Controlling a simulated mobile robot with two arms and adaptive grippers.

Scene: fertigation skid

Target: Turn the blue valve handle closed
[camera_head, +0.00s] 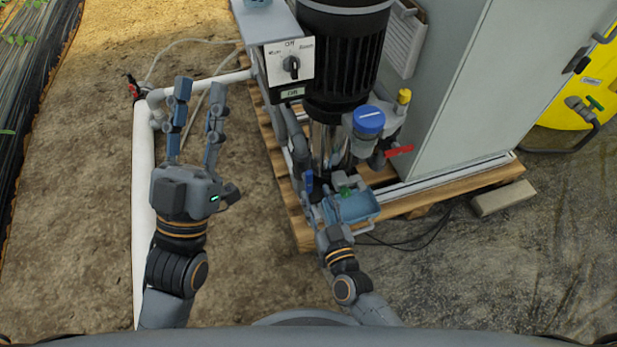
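A small dark-blue valve handle (309,182) stands upright on the pipework at the left front of the skid, below the black motor. My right gripper (328,213) is low at the skid's front, just below and to the right of this handle. Its fingers are small and blend with the grey-blue parts around them, so I cannot tell whether they touch the handle or how far apart they are. My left gripper (200,95) is open and empty, fingers pointing up the picture, over bare soil left of the skid.
A control box with a rotary switch (291,67) and a black motor (343,50) stand above the pipework. A blue-capped filter (369,122), a red handle (399,151) and a light-blue container (353,207) are close by. A grey cabinet (475,85) blocks the right. A white pipe (140,220) runs along the left.

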